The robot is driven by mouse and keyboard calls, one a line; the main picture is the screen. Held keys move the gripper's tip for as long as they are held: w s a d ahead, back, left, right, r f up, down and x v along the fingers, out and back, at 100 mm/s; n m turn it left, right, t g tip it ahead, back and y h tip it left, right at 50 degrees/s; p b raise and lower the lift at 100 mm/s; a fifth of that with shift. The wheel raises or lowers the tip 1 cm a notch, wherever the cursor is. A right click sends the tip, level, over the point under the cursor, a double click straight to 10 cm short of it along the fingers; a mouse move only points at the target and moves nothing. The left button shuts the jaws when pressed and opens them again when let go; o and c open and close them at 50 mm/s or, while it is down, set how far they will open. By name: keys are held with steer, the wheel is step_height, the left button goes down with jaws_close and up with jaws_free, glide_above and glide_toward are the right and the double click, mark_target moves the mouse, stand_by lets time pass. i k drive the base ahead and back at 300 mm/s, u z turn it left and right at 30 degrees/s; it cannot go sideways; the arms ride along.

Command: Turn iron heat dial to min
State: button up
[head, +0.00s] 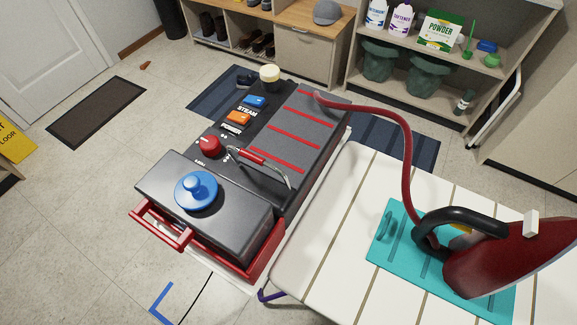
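The red heat dial (210,145) is a round knob on the dark top panel of the ironing station (312,130). Small white marks and text surround it, too small to read surely, and the dial's pointer direction cannot be told. An orange switch (239,118) and a blue switch (255,102) sit behind it, by the words POWER and STEAM. The dark red iron (510,262) with a black handle rests on a teal mat (388,250) on the ironing board. A red hose (407,165) joins it to the station. My gripper is not in view.
In front of the dial stands a dark tank with a blue knob (196,191) and a red front handle (160,228). A curved red-and-grey handle (258,160) rises right of the dial. The striped ironing board (330,235) fills the right.

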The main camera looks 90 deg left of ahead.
mark_target(210, 145)
steer(key=k, duration=0.45)
steer(key=u, duration=2.4)
